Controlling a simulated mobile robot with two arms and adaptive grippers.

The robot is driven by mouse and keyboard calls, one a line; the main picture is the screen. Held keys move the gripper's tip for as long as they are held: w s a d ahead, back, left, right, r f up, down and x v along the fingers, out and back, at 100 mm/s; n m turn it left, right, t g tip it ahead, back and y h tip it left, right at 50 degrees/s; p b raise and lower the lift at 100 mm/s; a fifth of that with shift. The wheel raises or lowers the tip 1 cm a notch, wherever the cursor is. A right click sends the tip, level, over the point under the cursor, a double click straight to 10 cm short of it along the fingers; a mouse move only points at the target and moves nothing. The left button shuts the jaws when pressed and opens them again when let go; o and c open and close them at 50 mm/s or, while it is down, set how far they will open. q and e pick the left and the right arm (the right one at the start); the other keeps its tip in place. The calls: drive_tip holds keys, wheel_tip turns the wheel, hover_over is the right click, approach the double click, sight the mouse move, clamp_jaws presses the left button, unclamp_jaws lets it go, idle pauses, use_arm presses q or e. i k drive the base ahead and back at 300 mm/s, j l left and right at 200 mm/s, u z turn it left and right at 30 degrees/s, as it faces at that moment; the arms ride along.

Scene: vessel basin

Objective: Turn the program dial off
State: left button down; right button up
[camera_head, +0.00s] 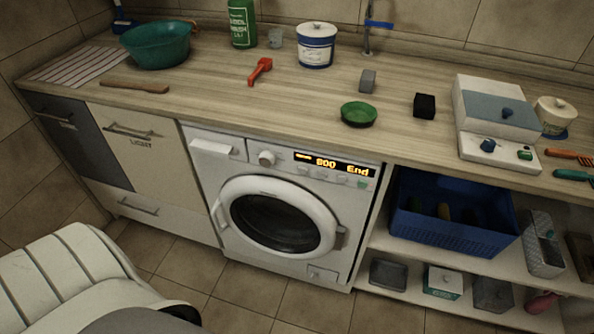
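The program dial (266,158) is a round, light knob on the front panel of the white washing machine (212,175). It sits between the detergent drawer and the lit display (335,164). The display shows "800" and "End" in orange. The dial's pointer is too small to read. The round door (275,222) below appears closed. Neither of my grippers is in view, and nothing covers the dial.
Open shelves with a blue crate (454,232) stand right. Tiled floor (245,290) shows in front.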

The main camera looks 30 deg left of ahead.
sight(266, 158)
drive_tip(key=u, duration=1.3)
